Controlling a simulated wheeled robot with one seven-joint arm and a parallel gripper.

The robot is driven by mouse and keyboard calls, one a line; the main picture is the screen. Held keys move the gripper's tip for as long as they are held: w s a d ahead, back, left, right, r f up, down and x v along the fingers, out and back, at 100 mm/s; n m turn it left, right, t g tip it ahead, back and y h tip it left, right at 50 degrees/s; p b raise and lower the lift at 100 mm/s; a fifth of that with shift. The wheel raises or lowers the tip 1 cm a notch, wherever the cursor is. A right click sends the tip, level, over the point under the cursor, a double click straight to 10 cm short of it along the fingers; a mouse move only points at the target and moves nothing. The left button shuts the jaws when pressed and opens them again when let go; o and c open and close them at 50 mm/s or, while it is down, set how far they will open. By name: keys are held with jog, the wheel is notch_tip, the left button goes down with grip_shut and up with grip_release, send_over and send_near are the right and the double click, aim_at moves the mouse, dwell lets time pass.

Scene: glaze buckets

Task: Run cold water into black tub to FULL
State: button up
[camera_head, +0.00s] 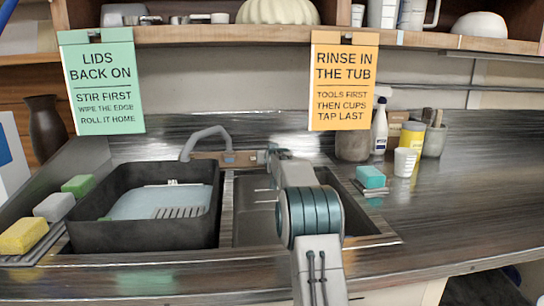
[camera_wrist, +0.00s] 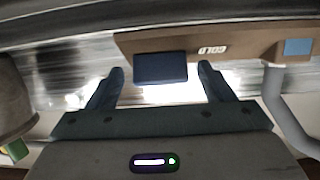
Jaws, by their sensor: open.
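The black tub (camera_head: 145,238) stands in the left part of the sink. Pale blue water (camera_head: 150,203) lies in it below the rim, and a small white mark shows on the far inner wall, too small to read. The grey spout (camera_head: 205,135) arches over the tub's back edge; I see no clear stream. In the wrist view a wooden tap board (camera_wrist: 245,45) reads COLD beside a dark blue block-shaped control (camera_wrist: 160,66). My gripper (camera_wrist: 161,76) is open, its fingers on either side of that control. Contact cannot be told. The arm partly hides this area in the head view.
Yellow, grey and green sponges (camera_head: 24,236) lie left of the tub. A teal sponge (camera_head: 370,177), a white cup (camera_head: 404,162), a spray bottle (camera_head: 380,127) and jars stand right of the sink. Two hanging signs (camera_head: 344,80) and a shelf are above.

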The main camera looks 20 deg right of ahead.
jog(key=shift+s, duration=0.15)
jog(key=v, duration=1.3)
jog(key=shift+s+b, duration=0.3)
jog(key=shift+b, duration=0.05)
jog(key=shift+r, duration=0.15)
jog(key=s+a+r+n+g+y+p, duration=0.1)
jog(key=s+a+r+g+p, duration=0.15)
jog(key=s+a+p, duration=0.5)
jog(key=s+a+r+g+y+p, duration=0.1)
jog(key=s+a+g+y+p, duration=0.25)
jog(key=s, duration=0.65)
jog(key=s+a+n+g+p, duration=0.1)
jog(key=s+a+p, duration=0.3)
jog(key=s, duration=0.8)
jog(key=s+a+f+n+g+p, duration=0.1)
jog(key=s+a+g+p, duration=0.3)
jog(key=s, duration=0.9)
jog(key=shift+a+f+g+p, duration=0.2)
jog(key=shift+a+g+p, duration=0.15)
jog(key=shift+a, duration=0.3)
